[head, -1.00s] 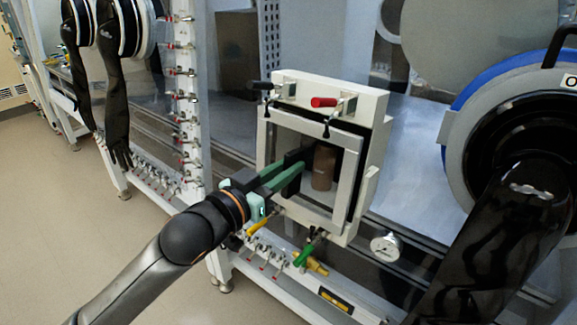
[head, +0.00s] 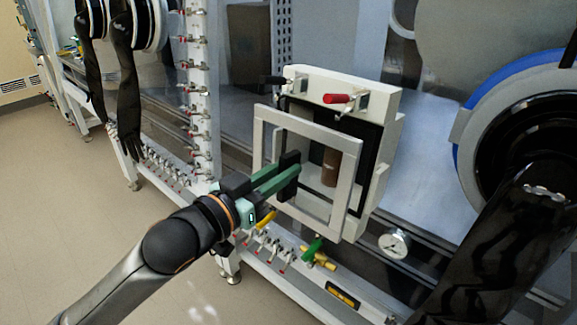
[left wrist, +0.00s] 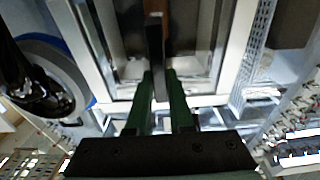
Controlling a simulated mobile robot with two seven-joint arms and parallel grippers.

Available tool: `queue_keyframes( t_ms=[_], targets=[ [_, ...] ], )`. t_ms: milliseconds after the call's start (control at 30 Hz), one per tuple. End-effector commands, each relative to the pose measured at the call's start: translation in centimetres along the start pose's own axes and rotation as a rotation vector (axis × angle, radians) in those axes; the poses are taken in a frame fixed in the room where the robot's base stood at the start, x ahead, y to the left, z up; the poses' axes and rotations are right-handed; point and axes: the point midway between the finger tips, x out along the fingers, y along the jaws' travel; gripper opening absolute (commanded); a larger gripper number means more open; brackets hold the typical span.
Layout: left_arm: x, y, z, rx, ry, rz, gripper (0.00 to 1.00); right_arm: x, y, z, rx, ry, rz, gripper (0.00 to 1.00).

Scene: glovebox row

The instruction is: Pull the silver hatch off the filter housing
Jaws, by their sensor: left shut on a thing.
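The silver hatch (head: 346,188) is a square frame around a clear pane with a dark handle (head: 289,180) in its middle. It stands apart from the pale filter housing (head: 385,115), tilted to it, with a gap in front of the dark opening. My left gripper (head: 284,174) has its green fingers shut on the handle. In the left wrist view the fingers (left wrist: 160,78) close on the dark handle, with the hatch frame (left wrist: 95,50) around it. A brown cylinder (head: 330,168) shows through the pane. My right gripper is not in view.
Green (head: 313,248) and yellow (head: 267,220) levers sit below. A round gauge (head: 394,243) is to the right, near a large black glove (head: 510,215). The floor at left is clear.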

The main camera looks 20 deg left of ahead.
Motion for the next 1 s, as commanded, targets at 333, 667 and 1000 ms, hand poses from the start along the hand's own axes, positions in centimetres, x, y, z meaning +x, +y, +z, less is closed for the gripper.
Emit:
queue_keyframes(
  t_ms=[333, 667, 1000],
  targets=[
    [-1.9, 0.0, -0.7, 0.001, 0.005, 0.001, 0.00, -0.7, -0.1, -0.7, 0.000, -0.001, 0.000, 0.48],
    [-3.4, 0.0, -0.9, 0.002, 0.005, 0.000, 0.00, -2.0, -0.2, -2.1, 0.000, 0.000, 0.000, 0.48],
    [-4.0, 0.1, -0.8, 0.004, 0.008, 0.001, 0.00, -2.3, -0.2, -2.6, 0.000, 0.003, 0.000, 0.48]
  ],
)
